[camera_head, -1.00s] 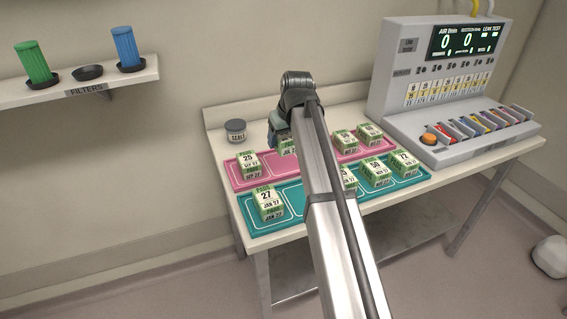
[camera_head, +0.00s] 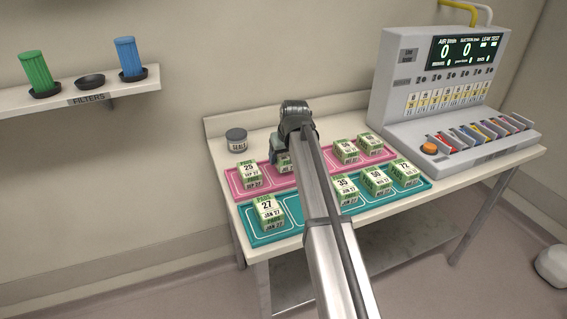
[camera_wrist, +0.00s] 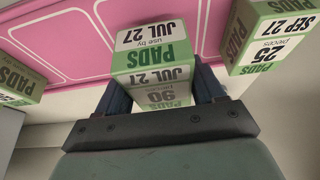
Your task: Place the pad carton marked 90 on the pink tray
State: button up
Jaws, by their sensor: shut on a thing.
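In the wrist view my gripper (camera_wrist: 161,92) is shut on a green and white pad carton (camera_wrist: 152,62), marked 90 and JUL 27. The print is upside down there. The carton is at the pink tray (camera_wrist: 60,42), with a finger on either side. In the head view the carton (camera_head: 284,163) shows partly behind my arm, in the middle of the pink tray (camera_head: 236,186), right of the carton marked 25 (camera_head: 248,174). Whether its base touches the tray I cannot tell.
More cartons stand on the pink tray's right part (camera_head: 345,150). The teal tray (camera_head: 293,232) in front holds several cartons, including one marked 27 (camera_head: 268,212). A grey jar (camera_head: 236,139) stands behind the trays. A test console (camera_head: 440,95) stands at the right.

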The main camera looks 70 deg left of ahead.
jog(key=shift+f, duration=1.4)
jog(key=shift+f, duration=0.1)
jog(key=o, duration=1.2)
jog(key=v, duration=1.2)
jog(key=shift+w, duration=0.1)
